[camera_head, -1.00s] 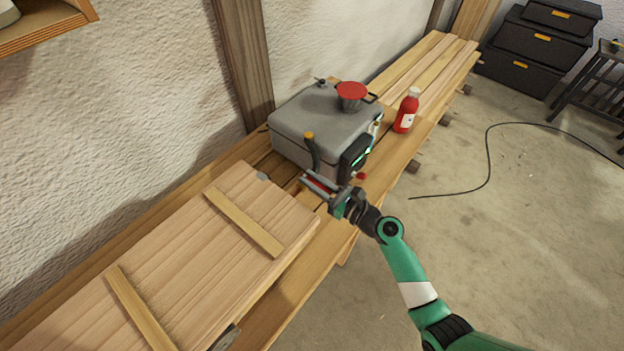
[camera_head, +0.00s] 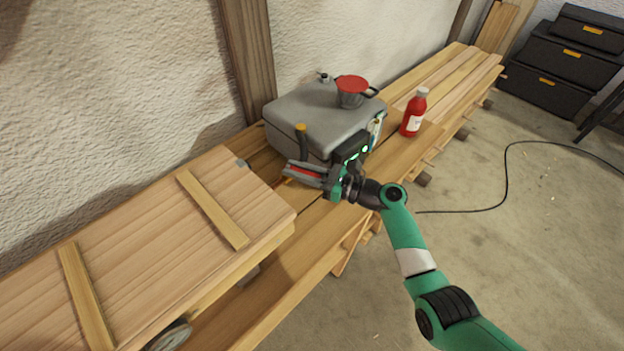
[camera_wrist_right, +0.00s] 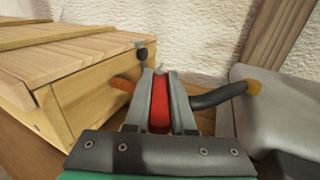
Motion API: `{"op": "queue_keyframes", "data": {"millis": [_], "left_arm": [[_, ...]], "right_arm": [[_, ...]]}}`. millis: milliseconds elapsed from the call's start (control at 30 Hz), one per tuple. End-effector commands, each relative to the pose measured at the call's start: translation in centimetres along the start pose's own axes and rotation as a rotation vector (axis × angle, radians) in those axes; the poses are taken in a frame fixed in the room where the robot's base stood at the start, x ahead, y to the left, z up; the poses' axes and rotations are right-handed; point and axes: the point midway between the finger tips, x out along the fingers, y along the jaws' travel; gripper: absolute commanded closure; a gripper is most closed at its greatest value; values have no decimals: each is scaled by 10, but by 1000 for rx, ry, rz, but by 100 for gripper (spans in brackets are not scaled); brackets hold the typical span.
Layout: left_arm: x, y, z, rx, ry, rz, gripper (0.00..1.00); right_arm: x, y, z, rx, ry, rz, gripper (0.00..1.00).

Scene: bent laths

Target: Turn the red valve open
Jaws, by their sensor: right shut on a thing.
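The red valve part (camera_wrist_right: 160,105) shows between the two grey fingers of my right gripper (camera_head: 303,172) in the right wrist view. The fingers are shut on it, and only a strip of red shows between them. The right gripper (camera_wrist_right: 160,95) is at the front left of a grey metal box (camera_head: 300,118), just below a dark bent lever with a yellow-orange tip (camera_head: 300,128). This lever also shows right of the fingers in the wrist view (camera_wrist_right: 222,97). How far the valve is turned cannot be told. My left gripper is not in view.
A wooden crate (camera_head: 150,235) with slats lies left of the gripper on the bench. A red-topped grey cup (camera_head: 352,92) stands on the box. A red bottle (camera_head: 414,112) stands right of it. A black cable (camera_head: 507,180) lies on the floor.

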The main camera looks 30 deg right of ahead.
Motion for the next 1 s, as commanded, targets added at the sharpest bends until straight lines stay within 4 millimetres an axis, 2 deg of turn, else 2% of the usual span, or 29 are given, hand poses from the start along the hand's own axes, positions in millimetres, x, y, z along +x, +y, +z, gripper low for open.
{"op": "queue_keyframes", "data": {"millis": [267,300,433,767,867,1000], "left_arm": [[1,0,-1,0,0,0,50],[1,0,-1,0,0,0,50],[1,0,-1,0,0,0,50],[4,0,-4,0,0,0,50],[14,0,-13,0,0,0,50],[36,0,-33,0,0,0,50]], "right_arm": [[0,0,-1,2,4,1,100],[0,0,0,2,3,1,70],[0,0,0,2,2,2,48],[0,0,7,0,-1,2,48],[0,0,23,-1,0,2,48],[-4,6,50,3,1,2,48]]}}
